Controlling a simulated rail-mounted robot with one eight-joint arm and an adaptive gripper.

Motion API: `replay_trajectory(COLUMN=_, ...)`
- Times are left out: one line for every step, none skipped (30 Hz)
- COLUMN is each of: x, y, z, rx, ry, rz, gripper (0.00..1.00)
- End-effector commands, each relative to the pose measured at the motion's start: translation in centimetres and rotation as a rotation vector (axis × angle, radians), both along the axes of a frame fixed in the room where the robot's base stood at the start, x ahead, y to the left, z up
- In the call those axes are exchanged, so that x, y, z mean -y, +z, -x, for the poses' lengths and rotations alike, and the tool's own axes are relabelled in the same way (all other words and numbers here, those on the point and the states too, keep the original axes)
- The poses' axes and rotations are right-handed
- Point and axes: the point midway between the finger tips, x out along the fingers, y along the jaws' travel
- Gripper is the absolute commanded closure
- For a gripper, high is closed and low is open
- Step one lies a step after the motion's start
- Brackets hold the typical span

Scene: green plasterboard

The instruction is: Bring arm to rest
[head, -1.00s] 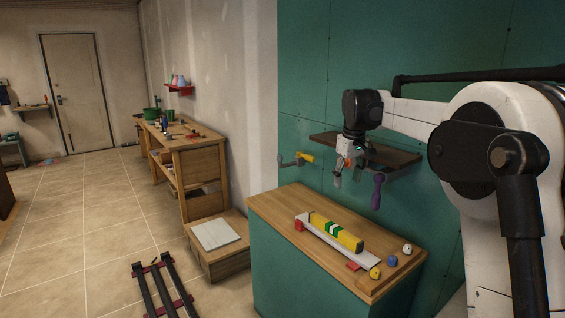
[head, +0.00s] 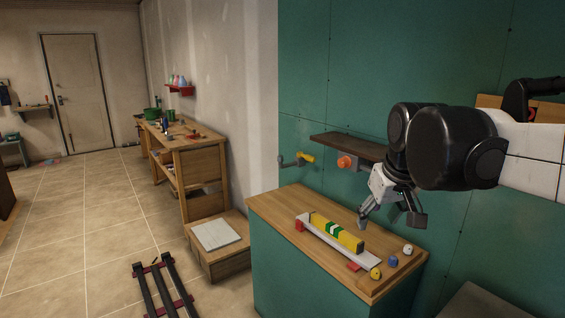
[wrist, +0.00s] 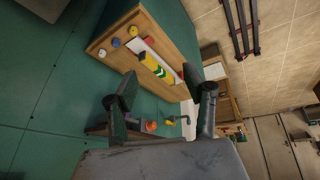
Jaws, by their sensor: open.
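My gripper (head: 390,220) is open and empty, pointing down in the head view above the right part of the wooden-topped bench (head: 277,207). My dark wrist and white arm reach in from the right. In the wrist view, my gripper's two fingers (wrist: 160,98) are spread wide, with nothing between them. The bench (wrist: 168,32) shows beyond them, with clear space between.
A yellow level-like bar (head: 335,232) lies on a pale strip on the bench. Small yellow (head: 376,273), blue (head: 393,261) and white (head: 407,249) balls lie beside it. A dark shelf (head: 345,146), an orange knob (head: 346,162) and a yellow-handled crank (head: 304,157) are on the green wall.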

Motion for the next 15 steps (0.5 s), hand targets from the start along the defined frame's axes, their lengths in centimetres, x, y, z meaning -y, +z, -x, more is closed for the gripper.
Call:
replay_trajectory(x=0.0, y=-0.6, z=1.7, rx=0.013, ry=-0.011, rz=-0.005, gripper=0.53)
replay_trajectory(x=0.0, y=-0.9, z=2.6, rx=0.02, ry=-0.018, rz=-0.009, gripper=0.53)
replay_trajectory(x=0.0, y=-1.3, z=3.7, rx=0.031, ry=-0.028, rz=-0.014, gripper=0.53)
replay_trajectory(x=0.0, y=-1.7, z=4.6, rx=0.039, ry=-0.035, rz=-0.018, gripper=0.53)
replay_trajectory(x=0.0, y=-2.0, z=5.4, rx=0.048, ry=-0.042, rz=-0.022, gripper=0.53)
replay_trajectory(x=0.0, y=-2.6, z=6.5, rx=0.058, ry=-0.052, rz=-0.026, gripper=0.53)
replay_trajectory(x=0.0, y=-3.0, z=7.3, rx=0.066, ry=-0.059, rz=-0.03, gripper=0.53)
replay_trajectory(x=0.0, y=-3.5, z=8.1, rx=0.074, ry=-0.066, rz=-0.034, gripper=0.53)
replay_trajectory(x=0.0, y=-4.1, z=9.2, rx=0.084, ry=-0.075, rz=-0.039, gripper=0.53)
replay_trajectory(x=0.0, y=-4.6, z=10.0, rx=0.092, ry=-0.082, rz=-0.044, gripper=0.53)
replay_trajectory(x=0.0, y=-5.1, z=10.7, rx=0.101, ry=-0.089, rz=-0.048, gripper=0.53)
replay_trajectory(x=0.0, y=-5.8, z=11.7, rx=0.111, ry=-0.098, rz=-0.053, gripper=0.53)
replay_trajectory(x=0.0, y=-6.4, z=12.5, rx=0.118, ry=-0.104, rz=-0.057, gripper=0.53)
replay_trajectory(x=0.0, y=-6.9, z=13.2, rx=0.126, ry=-0.111, rz=-0.061, gripper=0.53)
replay_trajectory(x=0.0, y=-7.6, z=14.0, rx=0.136, ry=-0.119, rz=-0.067, gripper=0.53)
